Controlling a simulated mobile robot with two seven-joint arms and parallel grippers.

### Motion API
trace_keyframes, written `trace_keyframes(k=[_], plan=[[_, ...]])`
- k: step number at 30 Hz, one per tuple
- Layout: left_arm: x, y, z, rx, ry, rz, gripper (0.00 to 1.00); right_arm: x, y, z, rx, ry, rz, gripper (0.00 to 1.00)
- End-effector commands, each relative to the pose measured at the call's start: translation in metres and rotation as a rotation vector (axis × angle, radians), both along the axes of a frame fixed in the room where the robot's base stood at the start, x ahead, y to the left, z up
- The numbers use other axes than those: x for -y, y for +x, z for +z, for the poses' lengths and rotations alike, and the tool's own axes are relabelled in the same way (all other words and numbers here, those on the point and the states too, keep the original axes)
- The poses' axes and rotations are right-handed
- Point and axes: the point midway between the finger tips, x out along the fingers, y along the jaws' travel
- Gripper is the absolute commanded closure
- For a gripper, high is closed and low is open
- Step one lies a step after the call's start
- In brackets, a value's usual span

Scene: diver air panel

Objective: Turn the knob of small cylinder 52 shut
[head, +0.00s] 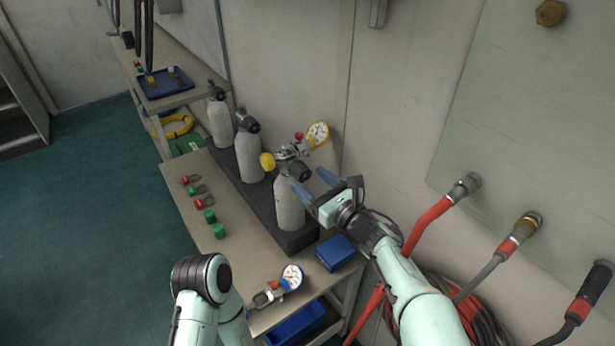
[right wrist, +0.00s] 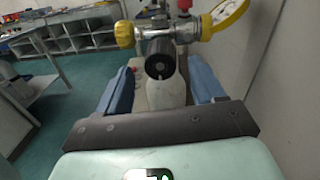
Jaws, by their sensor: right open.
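Three pale small cylinders stand in a row in a dark rack (head: 262,205); no number is legible on them. The nearest cylinder (head: 288,205) carries a regulator with a yellow knob (head: 267,161), a round gauge (head: 318,134) and a black knob (head: 300,172). My right gripper (head: 313,183) is open beside this black knob, its blue fingers pointing toward the cylinder. In the right wrist view the black knob (right wrist: 160,62) shows end-on, ahead of and between the open fingers, with the cylinder body (right wrist: 166,93) below. I cannot tell whether they touch. My left gripper is out of view.
The middle cylinder (head: 250,155) and far cylinder (head: 219,120) stand behind. Red and green caps (head: 209,216) lie on the bench (head: 190,225). A blue box (head: 335,252) and a loose gauge (head: 291,277) are at the near end. The wall (head: 400,120) is close on the right.

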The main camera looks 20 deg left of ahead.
Motion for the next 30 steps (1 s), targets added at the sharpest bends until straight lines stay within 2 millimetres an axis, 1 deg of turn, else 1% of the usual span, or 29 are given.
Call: trace_keyframes(k=[3,6,16,17,18,20,21,22,30], plan=[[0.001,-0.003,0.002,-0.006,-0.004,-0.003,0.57,-0.010,0.007,0.000,0.000,-0.001,-0.002,0.32],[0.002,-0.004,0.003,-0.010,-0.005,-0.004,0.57,-0.016,0.009,0.000,0.000,-0.001,-0.001,0.32],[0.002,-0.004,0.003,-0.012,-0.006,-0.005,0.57,-0.018,0.011,0.000,-0.001,0.000,-0.002,0.32],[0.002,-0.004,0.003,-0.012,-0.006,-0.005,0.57,-0.018,0.011,0.000,-0.001,0.000,-0.002,0.39],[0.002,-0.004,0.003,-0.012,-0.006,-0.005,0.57,-0.018,0.011,0.000,-0.001,0.000,-0.002,0.52],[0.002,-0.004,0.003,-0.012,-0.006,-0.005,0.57,-0.018,0.011,0.000,-0.001,0.000,-0.002,0.71],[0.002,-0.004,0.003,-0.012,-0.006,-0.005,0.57,-0.018,0.011,0.000,-0.001,0.000,-0.002,0.84],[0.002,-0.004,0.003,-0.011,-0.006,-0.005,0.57,-0.018,0.011,0.000,-0.001,0.000,-0.002,0.89],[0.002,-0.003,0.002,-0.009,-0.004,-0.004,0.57,-0.018,0.011,0.000,-0.018,0.011,-0.002,0.88]])
